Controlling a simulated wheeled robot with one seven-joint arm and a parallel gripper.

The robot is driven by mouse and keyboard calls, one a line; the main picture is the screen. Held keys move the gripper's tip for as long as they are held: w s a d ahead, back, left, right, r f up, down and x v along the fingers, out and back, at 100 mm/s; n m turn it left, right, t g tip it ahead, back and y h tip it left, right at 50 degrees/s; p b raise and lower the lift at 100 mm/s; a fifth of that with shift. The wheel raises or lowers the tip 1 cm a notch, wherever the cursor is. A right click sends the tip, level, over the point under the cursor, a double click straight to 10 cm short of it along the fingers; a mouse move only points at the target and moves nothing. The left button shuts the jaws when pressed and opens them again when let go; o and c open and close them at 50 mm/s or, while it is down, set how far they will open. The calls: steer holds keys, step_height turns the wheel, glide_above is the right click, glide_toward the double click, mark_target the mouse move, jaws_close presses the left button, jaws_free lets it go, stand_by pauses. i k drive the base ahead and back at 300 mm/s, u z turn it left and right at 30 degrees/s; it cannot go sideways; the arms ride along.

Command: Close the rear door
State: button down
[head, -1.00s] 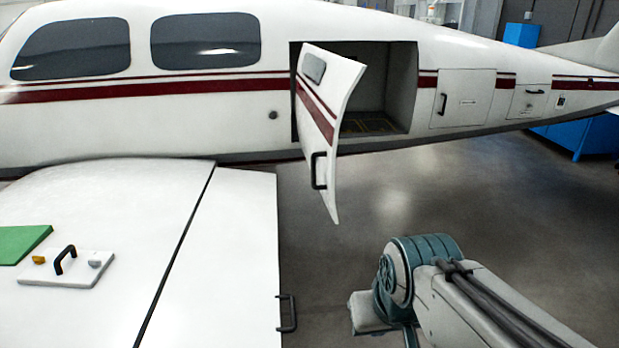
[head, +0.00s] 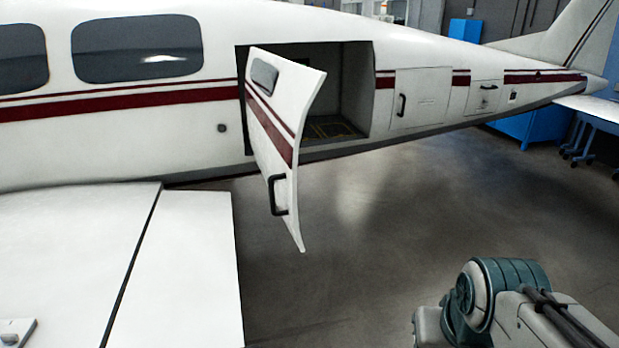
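The rear door (head: 272,140) of the white aircraft stands open, swung out from its doorway. It has a red stripe, a small window and a black handle (head: 277,196) near its lower free edge. The doorway (head: 345,95) behind it shows a dark, empty-looking interior. My arm shows at the lower right, apart from the door with open floor between them. My gripper is outside the view, so its state is hidden.
The wing (head: 190,260) lies at the lower left, close to the door. Smaller closed panels (head: 422,98) sit on the fuselage right of the doorway. Blue cabinets (head: 535,128) and a table (head: 592,108) stand at the back right. The grey floor (head: 400,220) in the middle is clear.

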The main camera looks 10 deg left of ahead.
mark_target(280, 92)
steer(key=u, duration=0.05)
steer(key=i, duration=1)
steer(key=u, duration=0.75)
